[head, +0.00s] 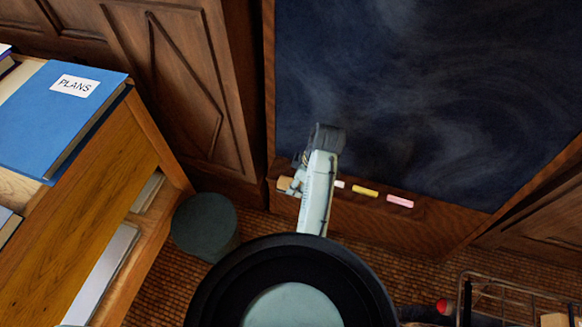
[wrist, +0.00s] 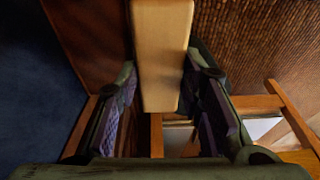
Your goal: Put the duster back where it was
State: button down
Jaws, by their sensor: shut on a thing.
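The duster (wrist: 162,55), a tan wooden block in the wrist view, lies lengthwise between the two finger pads of my gripper (wrist: 163,85). My gripper is shut on it, and its far end runs out of the top of the picture. In the head view the duster (head: 284,184) shows as a small tan end left of my gripper (head: 297,182), by the left end of the chalk ledge (head: 430,212). My arm hides part of it. I cannot tell whether it touches the ledge. The chalkboard (head: 430,90) rises behind the ledge.
White (head: 339,184), yellow (head: 365,190) and pink (head: 400,201) chalks lie along the ledge, right of my gripper. A wooden desk (head: 75,235) with a blue PLANS book (head: 60,120) stands left. A round dark stool (head: 204,226) and a wire basket (head: 510,295) stand on the floor.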

jog(key=w, duration=0.3)
jog(key=w+a, duration=0.1)
jog(key=w, duration=0.2)
jog(key=w+a+f+b, duration=0.1)
jog(key=w, duration=0.2)
jog(key=shift+w, duration=0.1)
jog(key=shift+f, duration=1.75)
jog(key=c, duration=1.1)
grip_release()
jog(key=p+v, duration=0.5)
jog(key=v, duration=0.7)
jog(key=shift+p, duration=0.35)
